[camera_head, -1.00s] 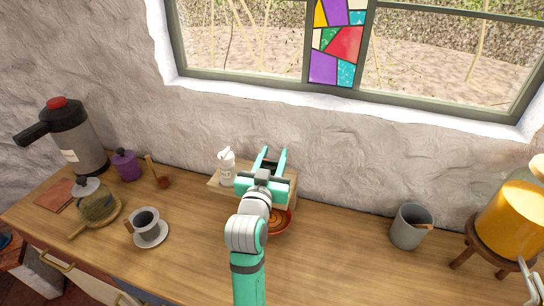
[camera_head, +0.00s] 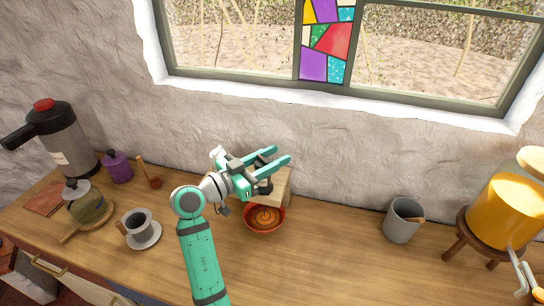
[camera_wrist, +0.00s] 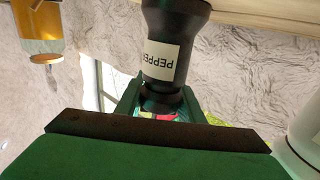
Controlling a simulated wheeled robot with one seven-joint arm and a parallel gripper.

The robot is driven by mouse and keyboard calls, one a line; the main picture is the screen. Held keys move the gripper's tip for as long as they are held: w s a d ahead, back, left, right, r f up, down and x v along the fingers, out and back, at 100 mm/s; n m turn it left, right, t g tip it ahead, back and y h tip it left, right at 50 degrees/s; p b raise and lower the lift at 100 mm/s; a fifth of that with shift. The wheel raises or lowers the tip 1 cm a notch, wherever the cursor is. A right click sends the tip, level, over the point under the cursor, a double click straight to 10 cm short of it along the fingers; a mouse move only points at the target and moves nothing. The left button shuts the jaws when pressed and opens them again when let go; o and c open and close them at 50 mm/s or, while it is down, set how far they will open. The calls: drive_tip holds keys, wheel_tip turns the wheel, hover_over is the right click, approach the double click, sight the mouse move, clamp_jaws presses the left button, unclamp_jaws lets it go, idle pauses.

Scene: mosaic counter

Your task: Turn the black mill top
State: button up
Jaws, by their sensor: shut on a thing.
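The black mill (camera_wrist: 174,55) fills the upper middle of the wrist view, its white label reading "PEPPE" upside down in the picture. In the head view the black mill (camera_head: 265,186) stands on a wooden block (camera_head: 282,184) by the wall, partly hidden by my gripper. My gripper (camera_head: 281,156) reaches in from the left, its two teal fingers on either side of the mill's upper part. In the wrist view my gripper (camera_wrist: 160,106) is shut on the narrow end of the mill. The fingers' exact contact is partly hidden.
A white bottle (camera_head: 216,154) stands just left, partly behind my gripper. A red bowl (camera_head: 264,222) sits in front of the block. A grey cup (camera_head: 403,219) and an orange dispenser (camera_head: 505,212) are at right. The counter between bowl and cup is clear.

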sight(256, 167)
drive_tip(key=shift+s+d+f+m+g+h, duration=0.15)
drive_tip(key=shift+m+g+h, duration=0.15)
drive_tip(key=shift+m+g, duration=0.15)
drive_tip(key=o, duration=1.1)
drive_tip(key=v, duration=1)
drive_tip(key=shift+a, duration=0.35)
